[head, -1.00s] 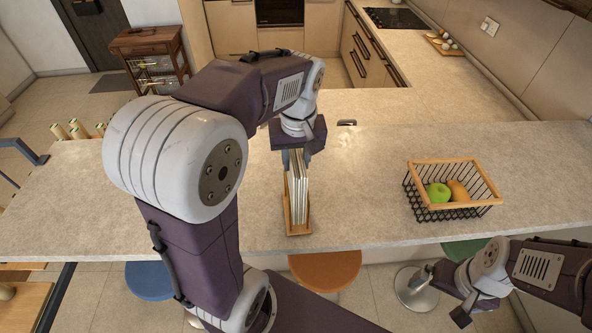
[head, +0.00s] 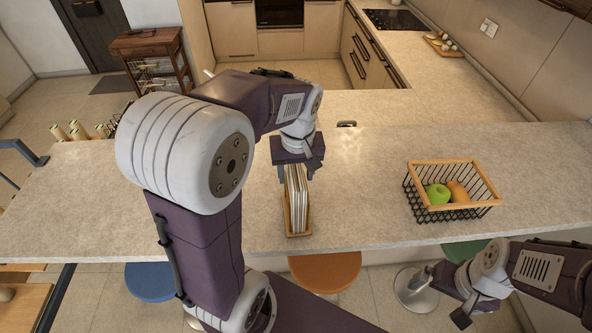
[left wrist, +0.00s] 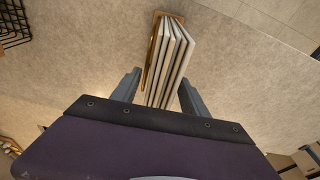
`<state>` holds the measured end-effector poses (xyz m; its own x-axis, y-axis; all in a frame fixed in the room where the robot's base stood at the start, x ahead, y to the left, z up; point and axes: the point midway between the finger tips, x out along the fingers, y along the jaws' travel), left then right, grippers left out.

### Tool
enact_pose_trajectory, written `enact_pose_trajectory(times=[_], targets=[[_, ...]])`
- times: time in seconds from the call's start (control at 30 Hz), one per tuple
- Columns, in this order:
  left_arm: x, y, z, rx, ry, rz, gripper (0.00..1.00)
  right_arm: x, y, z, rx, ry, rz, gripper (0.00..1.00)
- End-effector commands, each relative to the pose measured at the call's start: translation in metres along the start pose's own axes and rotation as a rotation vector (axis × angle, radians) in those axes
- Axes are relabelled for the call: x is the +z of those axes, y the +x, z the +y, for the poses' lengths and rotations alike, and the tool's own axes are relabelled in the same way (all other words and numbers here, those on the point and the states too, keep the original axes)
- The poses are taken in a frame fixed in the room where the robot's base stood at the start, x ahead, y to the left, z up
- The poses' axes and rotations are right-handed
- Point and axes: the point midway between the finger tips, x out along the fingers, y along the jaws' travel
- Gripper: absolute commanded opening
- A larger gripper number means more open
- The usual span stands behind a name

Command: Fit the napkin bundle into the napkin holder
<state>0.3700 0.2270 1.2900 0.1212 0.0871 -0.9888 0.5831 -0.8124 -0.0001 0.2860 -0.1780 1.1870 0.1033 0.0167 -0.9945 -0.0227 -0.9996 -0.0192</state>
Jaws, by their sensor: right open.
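The napkin bundle (head: 297,200), several upright pale sheets, stands in the wooden napkin holder (head: 300,233) on the counter. In the left wrist view the bundle (left wrist: 171,58) rises from the holder, whose brown edge (left wrist: 155,45) shows along one side. My left gripper (head: 296,176) is over the bundle's far end. Its fingers (left wrist: 159,78) are spread, one on each side of the bundle with visible gaps. The holder's floor under the bundle is hidden. My right gripper (head: 443,297) is open and empty at the lower right, in front of the counter.
A black wire basket with a wooden rim (head: 452,163) holds a green apple (head: 438,193) and an orange-brown fruit (head: 458,191) to the right. The counter (head: 360,190) between holder and basket is clear. Several stools stand below the front edge.

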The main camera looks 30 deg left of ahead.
Motion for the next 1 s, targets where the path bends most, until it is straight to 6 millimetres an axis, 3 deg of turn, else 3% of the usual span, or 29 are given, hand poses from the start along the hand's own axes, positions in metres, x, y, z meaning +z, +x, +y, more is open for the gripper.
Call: enact_pose_trajectory(times=[0.17,0.6,0.73,1.0], targets=[[-0.002,-0.018,0.001,0.002,0.0,0.005,0.52,0.0,0.0,0.0,0.0,0.0,0.0,1.0],[-0.001,-0.111,0.001,0.002,0.0,0.002,0.52,0.0,0.002,0.0,0.0,0.0,0.0,1.0],[-0.001,-0.121,0.0,0.001,0.001,0.002,0.52,0.0,0.002,0.0,0.0,0.0,0.0,1.0],[0.0,-0.123,0.0,0.0,0.0,0.0,0.52,0.0,0.002,0.0,0.0,0.0,0.0,1.0]])
